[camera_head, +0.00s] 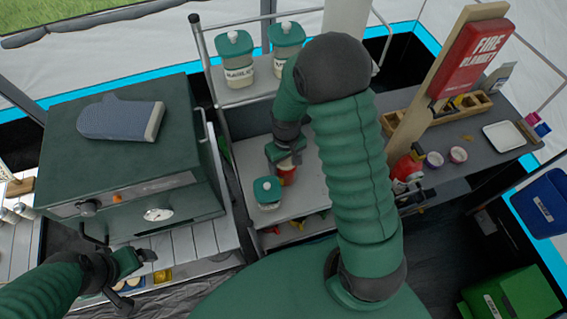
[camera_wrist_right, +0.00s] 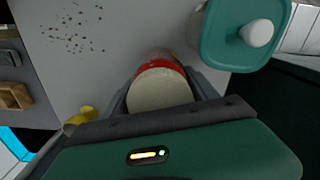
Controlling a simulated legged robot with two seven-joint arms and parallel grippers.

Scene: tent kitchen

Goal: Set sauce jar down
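The sauce jar (camera_head: 287,174), red with a pale lid, is at my right gripper (camera_head: 285,158) over the middle shelf of the rack. In the right wrist view the jar (camera_wrist_right: 160,88) shows its round cream lid and red side between the two fingers, which lie close against it. I cannot tell whether its base touches the shelf (camera_head: 305,195). My left gripper (camera_head: 138,262) is low in front of the oven, apart from the jar. Its finger opening is too small to read.
A green-lidded canister (camera_head: 267,192) stands close to the jar on the same shelf; its lid (camera_wrist_right: 240,30) fills the upper right of the wrist view. Two canisters (camera_head: 238,60) stand on the upper shelf. A green oven (camera_head: 135,150) with a mitt is left; a counter (camera_head: 465,140) is right.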

